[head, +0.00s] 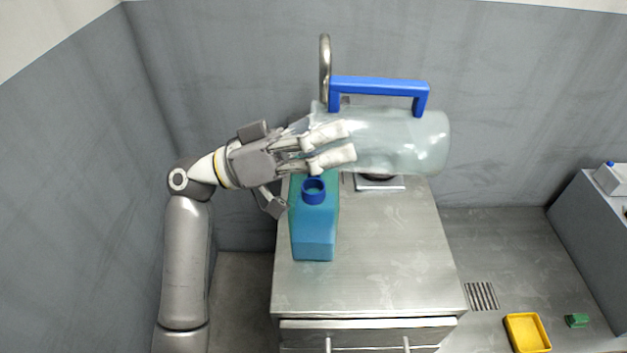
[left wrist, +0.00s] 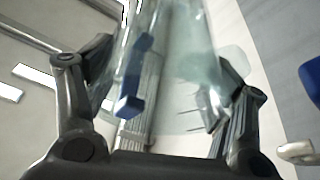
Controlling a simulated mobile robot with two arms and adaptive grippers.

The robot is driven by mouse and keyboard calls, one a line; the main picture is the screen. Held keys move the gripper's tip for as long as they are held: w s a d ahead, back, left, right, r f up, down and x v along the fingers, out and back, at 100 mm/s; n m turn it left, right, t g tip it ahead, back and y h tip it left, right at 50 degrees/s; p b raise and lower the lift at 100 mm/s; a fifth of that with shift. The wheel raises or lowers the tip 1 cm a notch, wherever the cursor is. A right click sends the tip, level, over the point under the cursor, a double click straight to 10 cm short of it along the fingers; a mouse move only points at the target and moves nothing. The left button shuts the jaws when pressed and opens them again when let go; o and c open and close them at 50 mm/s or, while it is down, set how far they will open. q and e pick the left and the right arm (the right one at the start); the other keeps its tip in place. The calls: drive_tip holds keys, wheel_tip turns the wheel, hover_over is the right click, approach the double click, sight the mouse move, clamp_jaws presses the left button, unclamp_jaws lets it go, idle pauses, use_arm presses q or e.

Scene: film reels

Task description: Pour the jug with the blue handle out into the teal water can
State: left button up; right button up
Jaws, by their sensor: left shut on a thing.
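The clear jug (head: 395,142) lies tipped on its side in the air above the counter, its blue handle (head: 380,86) on top and its base to the right. My left gripper (head: 330,147) is shut on the jug near its left end. The gripper partly hides that end. The clear wall of the jug also shows between the fingers in the left wrist view (left wrist: 185,50). The teal water can (head: 314,232) stands upright on the counter below the jug's left end, its blue neck ring (head: 314,190) in sight. I cannot make out any liquid flowing.
The steel counter (head: 400,260) has free room right of the can. A curved metal tap (head: 324,65) rises behind the jug. A yellow tray (head: 527,332) and a small green block (head: 577,320) lie on the floor at the right. A grey wall stands behind.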

use_arm(q)
drive_tip(key=shift+d+r+y+p, duration=0.1)
drive_tip(key=shift+d+y+p, duration=0.15)
drive_tip(key=shift+y+p, duration=0.3)
drive_tip(key=shift+d+y+p, duration=0.3)
drive_tip(key=shift+y+p, duration=0.3)
drive_tip(key=shift+y, duration=0.05)
drive_tip(key=shift+d+m+y+p, duration=0.3)
drive_tip(key=shift+y+p, duration=0.2)
drive_tip(key=shift+p, duration=0.15)
drive_tip(key=shift+s+d+y+p, duration=0.1)
drive_tip(key=shift+y+p, duration=0.3)
drive_tip(key=shift+p, duration=0.1)
drive_tip(key=shift+d+f+y+p, duration=0.3)
drive_tip(key=shift+y+p, duration=0.3)
drive_tip(key=shift+p, duration=0.4)
drive_tip(key=shift+d+g+y+p, duration=0.35)
drive_tip(key=shift+y+p, duration=0.35)
drive_tip(key=shift+p, duration=0.65)
drive_tip(key=shift+d+f+m+y+p, duration=0.15)
drive_tip(key=shift+m+y+p, duration=0.2)
drive_tip(key=shift+p, duration=0.35)
use_arm(e)
wheel_tip(320, 180, up, 11)
drive_tip(key=shift+r, duration=0.15)
